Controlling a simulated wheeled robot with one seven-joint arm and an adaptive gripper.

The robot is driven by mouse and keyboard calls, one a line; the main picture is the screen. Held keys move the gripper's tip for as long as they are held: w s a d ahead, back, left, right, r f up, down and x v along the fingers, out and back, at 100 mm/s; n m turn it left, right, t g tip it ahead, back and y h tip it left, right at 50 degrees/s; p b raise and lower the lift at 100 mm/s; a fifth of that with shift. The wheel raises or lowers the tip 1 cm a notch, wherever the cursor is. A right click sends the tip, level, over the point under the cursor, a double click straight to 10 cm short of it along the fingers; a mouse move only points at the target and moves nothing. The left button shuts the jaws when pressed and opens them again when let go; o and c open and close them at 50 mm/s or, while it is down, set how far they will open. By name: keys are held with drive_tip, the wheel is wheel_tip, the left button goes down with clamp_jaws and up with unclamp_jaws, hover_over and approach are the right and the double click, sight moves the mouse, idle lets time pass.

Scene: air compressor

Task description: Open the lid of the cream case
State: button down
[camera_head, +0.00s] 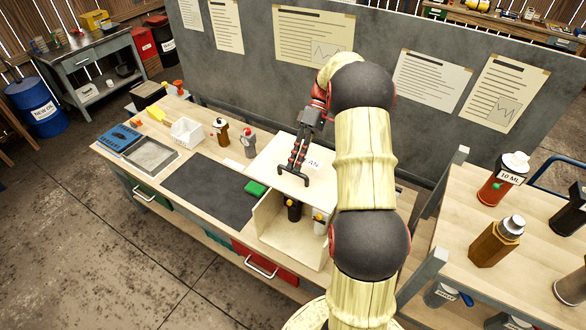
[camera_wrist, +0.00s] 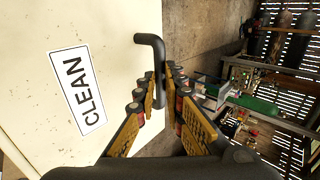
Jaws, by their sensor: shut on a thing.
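The cream case (camera_head: 281,246) stands on the workbench, and its inside shows in the head view. A dark bottle (camera_head: 294,209) and a pale bottle (camera_head: 319,223) with yellow on top are in it. Its lid (camera_head: 268,163) is raised off the front opening and carries a label (camera_wrist: 77,90) reading CLEAN. A black bar handle (camera_wrist: 158,55) sticks out from the lid's edge. My gripper (camera_head: 297,163) is shut on this handle; in the wrist view the fingers (camera_wrist: 161,88) close around its bar. My arm hides the right part of the case and lid.
A dark mat (camera_head: 208,186) and a green block (camera_head: 256,188) lie left of the case. A grey bottle (camera_head: 251,145) stands close behind the mat. The grey board (camera_head: 245,62) rises behind the bench. A shelf with several bottles (camera_head: 497,240) stands at right.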

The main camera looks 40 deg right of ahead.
drive_tip(key=shift+d+f, duration=0.4)
drive_tip(key=shift+f, duration=0.3)
drive_tip(key=c, duration=2.3)
unclamp_jaws()
drive_tip(key=shift+s, duration=0.1)
drive_tip(key=o, duration=0.4)
drive_tip(key=shift+w+d+f, duration=0.1)
drive_tip(key=shift+w+d, duration=0.15)
drive_tip(key=shift+d, duration=0.25)
drive_tip(key=shift+o, duration=0.3)
drive_tip(key=shift+a+r, duration=0.2)
drive_tip(key=v, duration=1.2)
drive_tip(key=shift+w, duration=0.1)
